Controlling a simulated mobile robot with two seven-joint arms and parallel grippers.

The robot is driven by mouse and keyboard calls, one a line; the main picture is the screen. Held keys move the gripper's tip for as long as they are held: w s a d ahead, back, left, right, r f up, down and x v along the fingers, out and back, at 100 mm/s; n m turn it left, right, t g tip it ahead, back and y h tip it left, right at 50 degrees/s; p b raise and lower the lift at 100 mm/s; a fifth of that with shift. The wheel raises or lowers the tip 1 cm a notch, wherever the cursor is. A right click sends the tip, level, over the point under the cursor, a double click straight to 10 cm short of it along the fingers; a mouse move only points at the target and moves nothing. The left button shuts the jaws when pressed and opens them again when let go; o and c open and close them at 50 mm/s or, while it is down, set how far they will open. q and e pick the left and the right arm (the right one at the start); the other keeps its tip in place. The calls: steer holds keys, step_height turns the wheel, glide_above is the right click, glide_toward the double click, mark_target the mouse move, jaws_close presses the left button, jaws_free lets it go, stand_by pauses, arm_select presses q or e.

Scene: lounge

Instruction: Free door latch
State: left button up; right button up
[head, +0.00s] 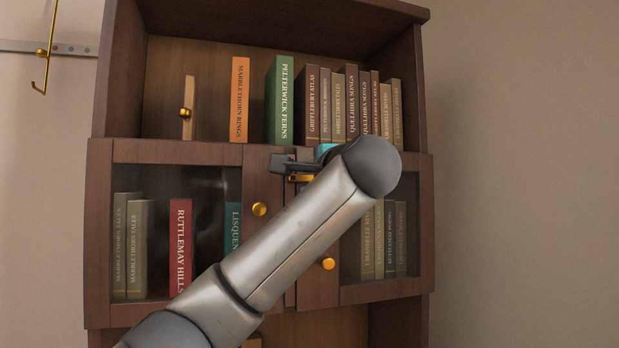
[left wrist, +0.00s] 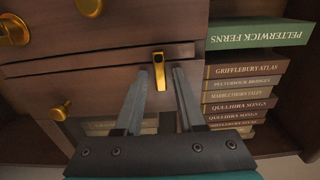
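The brown cabinet has two glass-fronted doors, a left door (head: 178,152) and a right door (head: 318,290), each with a round brass knob. A small brass latch (head: 301,178) sits near the top where the doors meet, partly hidden by my left gripper. My left gripper (head: 284,166) is at the latch, with my forearm crossing the doors. In the left wrist view, the two fingers (left wrist: 156,84) are apart, and the brass latch (left wrist: 159,72) shows in the gap between them. I cannot tell whether either finger touches it. My right gripper is in neither view.
Books, including the green Pelterwick Ferns (head: 280,100) and an orange one (head: 240,100), stand on the open shelf just above the latch. A brass knob (head: 260,209) is close to my left arm. A brass wall hook (head: 44,70) hangs at far left. Bare wall lies right.

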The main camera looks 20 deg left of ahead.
arm_select(q)
jaws_close()
steer(key=shift+n, duration=0.3)
stand_by(0.3)
steer(key=n, duration=0.2)
steer(key=shift+r+n+b, duration=0.3)
steer(key=n, duration=0.5)
steer(key=s+a+r+n, duration=0.1)
steer(key=n, duration=0.3)
steer(key=a+r+n, duration=0.1)
steer(key=n, duration=0.4)
steer(key=shift+s+r+n, duration=0.1)
steer(key=shift+s+n, duration=0.15)
steer(key=shift+n, duration=0.05)
steer(key=shift+o, duration=1)
jaws_free()
